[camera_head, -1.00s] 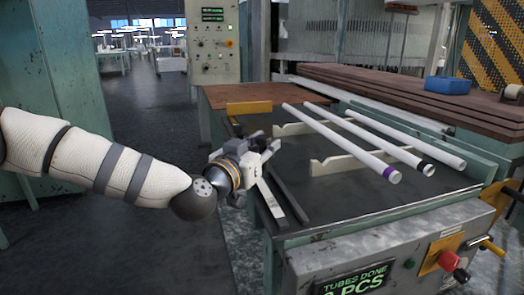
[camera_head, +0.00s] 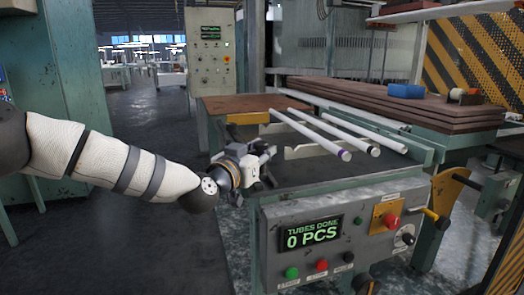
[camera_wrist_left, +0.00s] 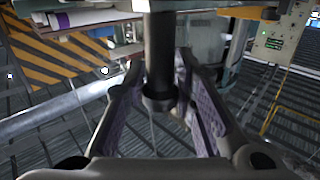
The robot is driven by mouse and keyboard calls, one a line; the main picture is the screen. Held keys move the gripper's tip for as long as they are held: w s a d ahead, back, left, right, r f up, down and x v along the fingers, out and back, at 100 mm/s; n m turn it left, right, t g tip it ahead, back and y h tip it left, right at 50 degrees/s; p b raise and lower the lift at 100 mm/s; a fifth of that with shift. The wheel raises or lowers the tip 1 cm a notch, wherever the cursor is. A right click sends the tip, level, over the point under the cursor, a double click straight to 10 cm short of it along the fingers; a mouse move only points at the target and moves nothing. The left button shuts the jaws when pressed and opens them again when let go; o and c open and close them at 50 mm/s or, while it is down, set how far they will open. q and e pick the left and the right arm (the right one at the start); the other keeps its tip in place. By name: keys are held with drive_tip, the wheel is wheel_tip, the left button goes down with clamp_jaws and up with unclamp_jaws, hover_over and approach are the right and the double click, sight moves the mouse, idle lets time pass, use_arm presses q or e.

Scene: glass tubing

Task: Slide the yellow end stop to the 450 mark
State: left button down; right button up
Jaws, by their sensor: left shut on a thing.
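The yellow end stop (camera_head: 248,118) is a flat bar at the far left end of the bench, beyond my left gripper and apart from it in the head view. My left gripper (camera_head: 262,162) is at the bench's near left corner. In the left wrist view its fingers (camera_wrist_left: 160,105) are closed around a dark upright rod (camera_wrist_left: 160,50) with a collar at its lower end. I cannot tell what the rod belongs to. The scale and its 450 mark cannot be made out. My right gripper is not in view.
Several white glass tubes (camera_head: 345,135) lie across pale supports (camera_head: 305,151) on the bench. The front panel has a display (camera_head: 311,233) reading "TUBES DONE 0 PCS", buttons and a yellow-handled lever (camera_head: 447,190). Stacked brown boards (camera_head: 390,97) with a blue box (camera_head: 406,91) stand behind.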

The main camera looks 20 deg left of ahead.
use_arm(q)
drive_tip(key=shift+s+d, duration=0.25)
drive_tip(key=shift+s, duration=0.15)
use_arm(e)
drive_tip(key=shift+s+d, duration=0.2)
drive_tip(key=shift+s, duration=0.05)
use_arm(q)
drive_tip(key=shift+w, duration=0.1)
drive_tip(key=c, duration=1.5)
unclamp_jaws()
drive_tip(key=shift+a, duration=0.1)
drive_tip(key=s, duration=0.4)
drive_tip(key=s+a, duration=0.1)
drive_tip(key=s, duration=0.3)
drive_tip(key=s+a, duration=0.1)
drive_tip(key=s, duration=0.2)
drive_tip(key=shift+s+a, duration=0.1)
drive_tip(key=shift+s, duration=0.3)
